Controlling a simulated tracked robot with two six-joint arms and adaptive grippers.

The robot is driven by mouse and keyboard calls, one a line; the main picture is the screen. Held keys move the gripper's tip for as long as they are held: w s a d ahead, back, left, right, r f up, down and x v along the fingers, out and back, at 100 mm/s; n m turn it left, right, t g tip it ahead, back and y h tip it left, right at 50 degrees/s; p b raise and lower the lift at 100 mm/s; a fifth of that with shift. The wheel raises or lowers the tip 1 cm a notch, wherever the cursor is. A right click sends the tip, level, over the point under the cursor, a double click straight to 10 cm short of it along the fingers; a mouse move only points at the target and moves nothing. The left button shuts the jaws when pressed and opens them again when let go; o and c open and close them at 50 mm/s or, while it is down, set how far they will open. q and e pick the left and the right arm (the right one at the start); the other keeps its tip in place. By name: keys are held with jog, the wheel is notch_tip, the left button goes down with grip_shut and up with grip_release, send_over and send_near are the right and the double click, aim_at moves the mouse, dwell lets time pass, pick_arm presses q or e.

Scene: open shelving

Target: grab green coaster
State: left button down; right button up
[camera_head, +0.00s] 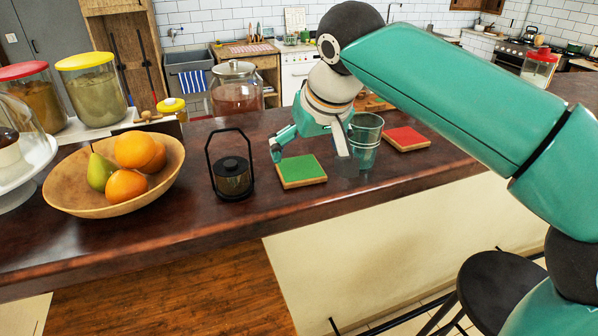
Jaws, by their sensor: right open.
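The green coaster (301,171) is a square with a green top and a light wooden edge. It lies flat on the dark wooden counter near the middle of the view. My right gripper (309,153) is open over the coaster, one finger at its left back corner and the other past its right side. Nothing is between the fingers above the coaster. Whether the fingers touch the counter I cannot tell. My left gripper is not in view.
A clear glass (364,141) stands close beside the right finger. A red coaster (406,138) lies further right. A black lantern-like jar (232,176) stands left of the green coaster. A wooden fruit bowl (75,187) is further left. The counter's front edge is near.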

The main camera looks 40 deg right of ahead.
aim_at(300, 168)
jog(key=shift+d+p+x, duration=0.2)
jog(key=shift+p+x, duration=0.2)
jog(key=shift+x, duration=2.9)
jog(key=shift+r, duration=0.1)
jog(key=shift+c, duration=0.2)
jog(key=c, duration=0.7)
